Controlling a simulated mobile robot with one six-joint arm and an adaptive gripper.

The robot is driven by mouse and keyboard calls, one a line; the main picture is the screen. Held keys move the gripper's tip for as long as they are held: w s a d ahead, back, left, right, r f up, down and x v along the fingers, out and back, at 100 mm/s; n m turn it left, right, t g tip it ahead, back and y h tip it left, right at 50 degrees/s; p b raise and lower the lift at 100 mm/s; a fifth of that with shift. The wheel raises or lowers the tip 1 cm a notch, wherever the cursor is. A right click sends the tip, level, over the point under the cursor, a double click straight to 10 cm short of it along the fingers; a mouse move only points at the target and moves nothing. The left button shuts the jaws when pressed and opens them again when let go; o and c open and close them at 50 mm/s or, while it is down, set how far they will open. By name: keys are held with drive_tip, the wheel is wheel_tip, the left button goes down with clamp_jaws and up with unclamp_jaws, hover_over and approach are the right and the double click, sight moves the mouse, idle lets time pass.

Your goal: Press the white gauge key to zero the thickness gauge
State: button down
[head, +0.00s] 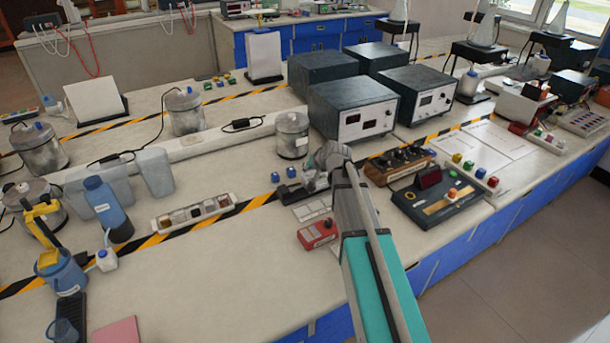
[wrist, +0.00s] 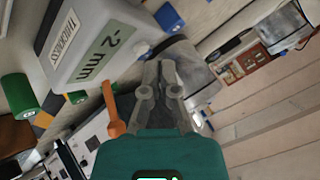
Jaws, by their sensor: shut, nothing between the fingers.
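The thickness gauge (wrist: 92,45) is a grey box in the upper left of the wrist view, seen tilted. It bears the label THICKNESS and a greenish display (wrist: 108,52) reading -2 mm. A small white key (wrist: 142,48) sits at the gauge's edge nearest my gripper. My gripper (wrist: 160,68) is shut and empty, its fingertips just below and right of the key in the picture. I cannot tell whether they touch it. In the head view my arm covers the middle of the bench, and I cannot make out the gauge or its key there.
An orange part (wrist: 114,108) stands close left of my fingers, with a green cylinder (wrist: 18,95) farther left. In the head view a metal canister (head: 292,136) and dark instrument boxes (head: 352,108) stand behind my arm. A red box (head: 317,233) lies left of it.

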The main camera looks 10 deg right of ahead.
sight(308, 174)
drive_tip(key=shift+f, duration=0.15)
drive_tip(key=shift+w+f+b, duration=0.15)
drive_tip(key=shift+f+b, duration=0.1)
drive_tip(key=shift+b, duration=0.15)
drive_tip(key=shift+f+b, duration=0.35)
idle(0.9)
drive_tip(key=shift+r, duration=0.1)
drive_tip(key=shift+r+p, duration=0.7)
drive_tip(key=shift+p, duration=0.1)
drive_tip(key=shift+r+p, duration=2.5)
drive_tip(key=shift+r, duration=0.05)
